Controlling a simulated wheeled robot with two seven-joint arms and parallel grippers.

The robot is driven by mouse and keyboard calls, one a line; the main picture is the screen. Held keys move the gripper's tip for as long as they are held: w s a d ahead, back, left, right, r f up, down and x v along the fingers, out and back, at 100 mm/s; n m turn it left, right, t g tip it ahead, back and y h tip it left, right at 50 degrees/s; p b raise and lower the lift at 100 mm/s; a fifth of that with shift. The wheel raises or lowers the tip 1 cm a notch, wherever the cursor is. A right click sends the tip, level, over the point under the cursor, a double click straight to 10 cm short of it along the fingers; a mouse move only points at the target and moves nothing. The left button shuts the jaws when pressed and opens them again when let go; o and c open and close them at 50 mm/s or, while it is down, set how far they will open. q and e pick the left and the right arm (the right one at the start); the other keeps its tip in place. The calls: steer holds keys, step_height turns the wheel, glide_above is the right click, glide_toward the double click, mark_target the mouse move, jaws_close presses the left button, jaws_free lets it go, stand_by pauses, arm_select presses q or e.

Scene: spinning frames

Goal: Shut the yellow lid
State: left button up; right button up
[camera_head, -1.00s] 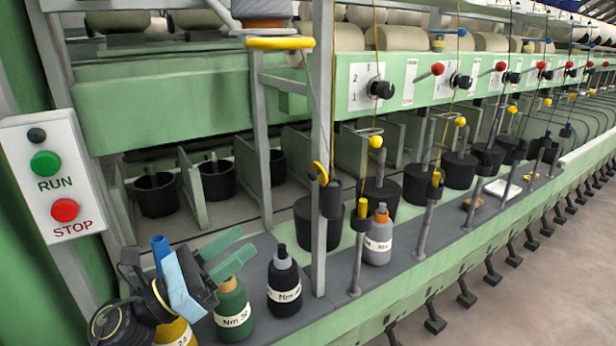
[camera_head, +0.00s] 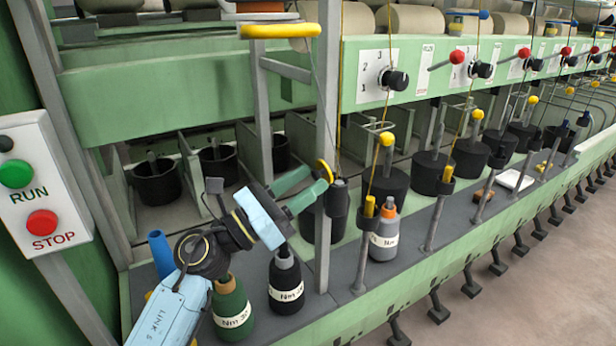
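The yellow lid (camera_head: 324,170) is a small round disc standing tilted up on edge at the left of a small black cup (camera_head: 338,196), by the grey upright post. My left gripper (camera_head: 318,180) reaches up from the lower left. Its two green fingers are apart with nothing seen between them. The fingertips are just below and left of the lid, very close to it; I cannot tell whether they touch. My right gripper is not in view.
Bottles stand under and beside my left arm: a green one (camera_head: 232,308), a black one (camera_head: 286,282) and a grey one (camera_head: 385,235). The grey post (camera_head: 326,110) rises beside the gripper. A RUN/STOP panel (camera_head: 42,185) is at left. Open floor lies at right.

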arm_select(q)
steer(key=shift+w+d+r, duration=0.2)
steer(key=shift+w+d, duration=0.15)
steer(key=shift+d, duration=0.05)
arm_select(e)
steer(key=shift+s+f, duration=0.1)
arm_select(q)
jaws_close()
